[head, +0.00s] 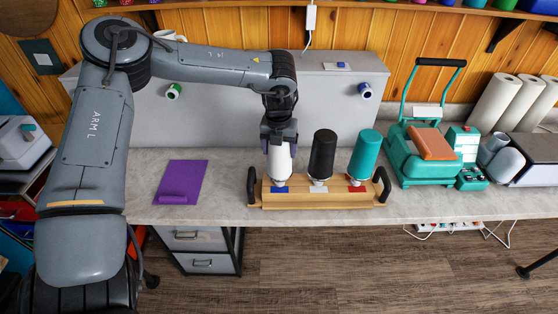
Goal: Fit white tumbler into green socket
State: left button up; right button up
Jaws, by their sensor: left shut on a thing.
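The white tumbler (279,163) stands upright at the left end of a wooden rack (325,198), at the blue patch (281,190). My left gripper (279,143) points down and is shut on its upper part. Whether its lower end still rests in the rack, I cannot tell. The green socket (174,91) is a small green-rimmed round fitting on the left part of the grey back panel, to the left of my gripper. A similar blue-rimmed fitting (364,90) is on the panel's right. My right gripper is not in view.
A black tumbler (323,154) and a teal tumbler (364,154) stand in the rack, to the right. A purple sheet with a roll (185,176) lies on the counter at left. A teal press (424,156) stands at right. The counter between sheet and rack is clear.

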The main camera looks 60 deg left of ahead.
pick_arm(q)
jog(key=shift+r, duration=0.25)
jog(key=shift+r+p, duration=0.9)
jog(key=shift+r, duration=0.3)
jog(key=shift+r+p, duration=1.55)
jog(key=shift+r, duration=0.8)
jog(key=o, duration=0.5)
jog(key=shift+c, duration=0.2)
grip_shut()
jog(key=shift+s+a, duration=0.1)
